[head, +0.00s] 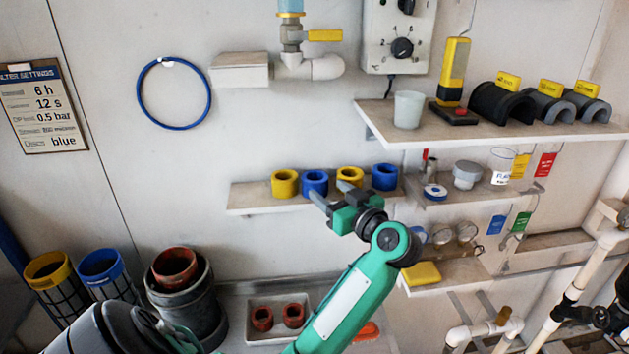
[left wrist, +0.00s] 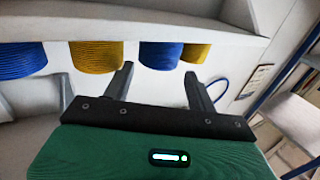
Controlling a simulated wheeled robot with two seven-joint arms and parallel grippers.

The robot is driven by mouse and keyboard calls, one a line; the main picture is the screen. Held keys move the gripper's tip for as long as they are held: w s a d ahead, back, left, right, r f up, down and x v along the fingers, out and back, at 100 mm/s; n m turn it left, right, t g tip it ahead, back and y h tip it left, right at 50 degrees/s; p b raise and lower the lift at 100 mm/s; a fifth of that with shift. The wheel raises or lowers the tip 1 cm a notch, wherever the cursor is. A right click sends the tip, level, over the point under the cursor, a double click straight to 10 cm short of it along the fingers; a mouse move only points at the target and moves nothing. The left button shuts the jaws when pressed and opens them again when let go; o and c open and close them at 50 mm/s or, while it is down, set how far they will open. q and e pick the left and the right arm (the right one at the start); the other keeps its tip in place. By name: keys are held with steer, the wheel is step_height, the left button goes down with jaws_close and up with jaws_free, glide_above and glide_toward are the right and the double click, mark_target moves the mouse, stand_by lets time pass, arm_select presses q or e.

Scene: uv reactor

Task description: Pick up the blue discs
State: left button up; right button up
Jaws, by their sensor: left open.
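Two blue ring-shaped disc stacks stand on the middle wall shelf (head: 255,203), alternating with two yellow ones. The nearer blue disc stack (head: 315,182) is left of centre; the other blue stack (head: 385,177) is at the right end. My left gripper (head: 332,191) is open in front of the shelf, with its fingers at the left blue stack. In the left wrist view, ribbed blue discs (left wrist: 160,54) show beyond and between the open fingers (left wrist: 159,74), with no clear contact. Another blue stack (left wrist: 22,60) is at the far left there. My right gripper is not seen.
Yellow disc stacks (head: 285,184) (head: 350,176) flank the left blue one closely. An upper shelf (head: 480,127) holds a cup and meter. Below stand a tray (head: 250,330) with red rings and yellow-rimmed (head: 48,268) and blue-rimmed (head: 100,264) mesh baskets. A settings placard (head: 43,105) hangs left.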

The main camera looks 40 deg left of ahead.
mark_target(322, 182)
arm_select(q)
steer(key=shift+w+a+r, duration=0.1)
steer(key=shift+a+r, duration=0.05)
steer(key=shift+a, duration=0.3)
steer(key=p+x, duration=0.2)
steer(key=x, duration=0.2)
steer(key=shift+w+a, duration=0.1)
steer(key=shift+a, duration=0.25)
steer(key=shift+d, duration=0.15)
steer(key=shift+c, duration=0.8)
steer(key=c, duration=0.5)
steer(key=shift+o, duration=0.2)
steer(key=shift+r, duration=0.15)
